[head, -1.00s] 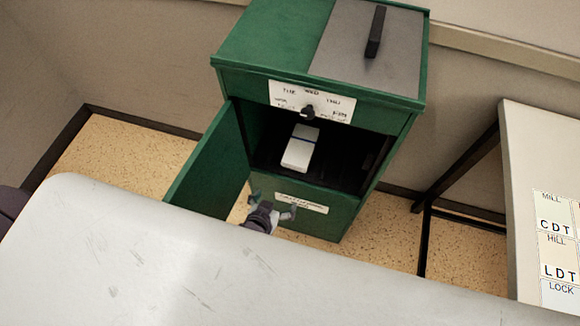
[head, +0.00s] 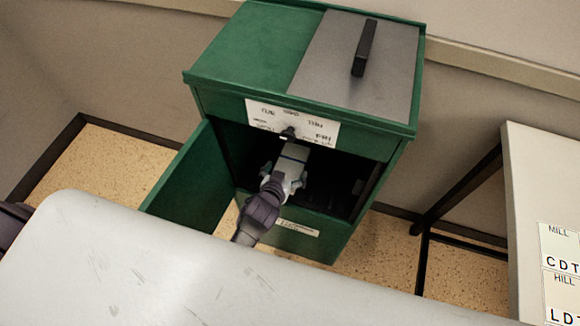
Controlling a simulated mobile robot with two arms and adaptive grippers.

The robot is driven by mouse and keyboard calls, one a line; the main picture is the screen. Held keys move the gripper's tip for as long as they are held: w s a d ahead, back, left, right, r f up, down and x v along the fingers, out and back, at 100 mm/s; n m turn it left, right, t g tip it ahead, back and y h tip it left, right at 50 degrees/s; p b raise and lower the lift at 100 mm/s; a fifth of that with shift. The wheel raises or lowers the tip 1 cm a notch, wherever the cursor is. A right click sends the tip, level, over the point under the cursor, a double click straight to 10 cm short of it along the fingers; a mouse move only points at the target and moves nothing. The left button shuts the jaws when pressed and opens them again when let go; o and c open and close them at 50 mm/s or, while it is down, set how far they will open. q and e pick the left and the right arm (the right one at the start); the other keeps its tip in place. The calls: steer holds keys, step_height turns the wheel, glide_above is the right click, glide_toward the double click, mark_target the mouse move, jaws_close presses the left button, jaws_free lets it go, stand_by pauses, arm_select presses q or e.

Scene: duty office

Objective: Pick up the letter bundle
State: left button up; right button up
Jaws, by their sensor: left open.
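My left gripper (head: 284,176) reaches into the compartment opening from the front. Its fingers are open, one on each side of the bundle's near end. I cannot tell whether they touch it. The gripper hides part of the bundle's near end. My right gripper is not in view.
The cabinet's door (head: 190,180) stands open to the left. Another table with lettered cards (head: 560,262) is at the right.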

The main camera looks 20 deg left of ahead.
mark_target(289, 167)
arm_select(q)
steer(key=shift+x, duration=1.55)
steer(key=shift+s, duration=0.1)
steer(key=c, duration=1)
steer(key=shift+o, duration=0.2)
